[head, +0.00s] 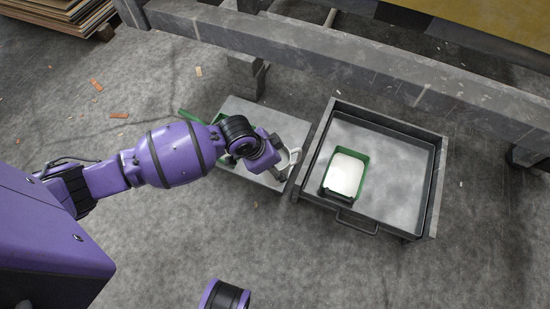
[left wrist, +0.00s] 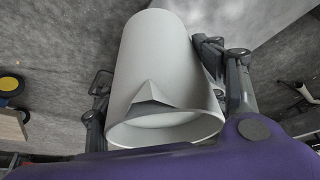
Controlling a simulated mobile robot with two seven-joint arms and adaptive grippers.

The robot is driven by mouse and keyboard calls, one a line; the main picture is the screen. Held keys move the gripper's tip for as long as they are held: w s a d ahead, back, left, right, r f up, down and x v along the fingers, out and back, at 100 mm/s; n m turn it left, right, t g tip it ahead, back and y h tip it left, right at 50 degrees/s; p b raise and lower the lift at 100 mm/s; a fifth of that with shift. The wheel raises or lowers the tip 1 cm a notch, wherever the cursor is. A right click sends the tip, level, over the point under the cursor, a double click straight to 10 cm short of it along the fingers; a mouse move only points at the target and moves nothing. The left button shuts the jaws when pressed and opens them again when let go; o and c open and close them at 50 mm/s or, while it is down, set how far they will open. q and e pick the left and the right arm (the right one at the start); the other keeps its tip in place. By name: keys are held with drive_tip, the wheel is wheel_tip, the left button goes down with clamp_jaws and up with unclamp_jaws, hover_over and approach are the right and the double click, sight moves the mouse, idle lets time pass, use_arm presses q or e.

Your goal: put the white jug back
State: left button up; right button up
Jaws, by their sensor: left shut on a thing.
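The white jug (left wrist: 160,62) fills the middle of the left wrist view, its open rim and pointed spout toward the camera. My left gripper (left wrist: 165,85) is shut on it, with a dark finger on either side. In the head view only a small part of the jug (head: 294,156) shows past my left gripper (head: 282,166), over the right side of a grey platform (head: 283,124). The jug's base and whatever it stands on or hangs over are hidden. My right gripper is not in view.
An open grey drawer (head: 410,190) with a front handle stands right of the platform. In it is a green tray (head: 364,165) with a white block or filling (head: 345,174). Another green thing (head: 190,116) lies partly behind my arm. A grey beam (head: 330,62) crosses behind.

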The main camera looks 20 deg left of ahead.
use_arm(q)
drive_tip(key=shift+a+f, duration=0.15)
drive_tip(key=shift+f, duration=0.75)
drive_tip(key=shift+w+a+f+m+b, duration=0.1)
drive_tip(key=shift+w+f+m+b, duration=0.15)
drive_tip(key=shift+m+b, duration=0.1)
drive_tip(key=w+a+f+b, duration=0.1)
drive_tip(key=w+f+b, duration=0.2)
drive_tip(key=w+f, duration=0.1)
drive_tip(key=w+a+f+b, duration=0.2)
drive_tip(key=w+f+b, duration=0.2)
drive_tip(key=w+a+f+b, duration=0.1)
drive_tip(key=w+f+b, duration=0.2)
drive_tip(key=w+f, duration=0.1)
drive_tip(key=shift+w+a+b, duration=0.2)
drive_tip(key=shift+w+b, duration=0.1)
drive_tip(key=shift+w, duration=0.1)
drive_tip(key=shift+f, duration=0.15)
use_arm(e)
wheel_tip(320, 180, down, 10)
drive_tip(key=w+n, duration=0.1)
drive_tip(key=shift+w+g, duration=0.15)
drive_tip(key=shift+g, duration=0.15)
use_arm(q)
drive_tip(key=shift+f, duration=0.1)
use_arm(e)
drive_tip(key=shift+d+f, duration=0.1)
use_arm(q)
drive_tip(key=o, duration=1.7)
drive_tip(key=shift+s+f, duration=0.1)
